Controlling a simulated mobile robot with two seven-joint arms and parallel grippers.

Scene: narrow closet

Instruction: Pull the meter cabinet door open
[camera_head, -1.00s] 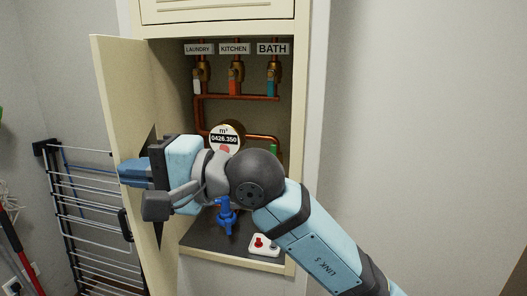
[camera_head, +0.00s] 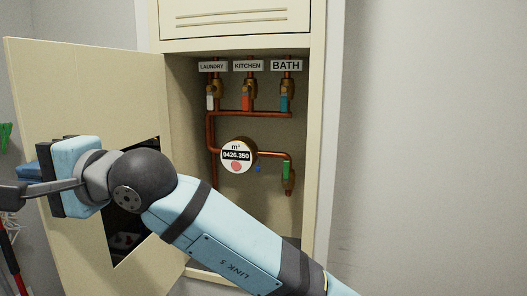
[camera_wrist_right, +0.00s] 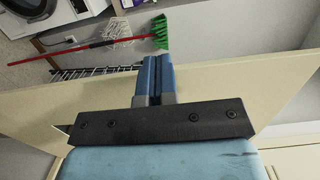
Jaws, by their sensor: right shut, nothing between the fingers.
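The cream meter cabinet door (camera_head: 90,80) stands wide open, swung out to the left of the cabinet (camera_head: 312,130). My right gripper (camera_head: 28,171) is at the door's inner face, towards its free edge, with the forearm crossing in front of the door and lower cabinet. In the right wrist view its blue fingers (camera_wrist_right: 155,72) are together and empty, with the door panel (camera_wrist_right: 235,92) across behind them. I cannot tell whether they touch it. The door's handle is not visible. My left gripper is not in view.
Inside are a round water meter (camera_head: 238,155), copper pipes and labelled valves (camera_head: 248,98). A plain wall (camera_head: 430,130) is at right. The wrist view shows a drying rack (camera_wrist_right: 95,72), green broom head (camera_wrist_right: 160,30) and washing machine (camera_wrist_right: 75,12) beyond the door.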

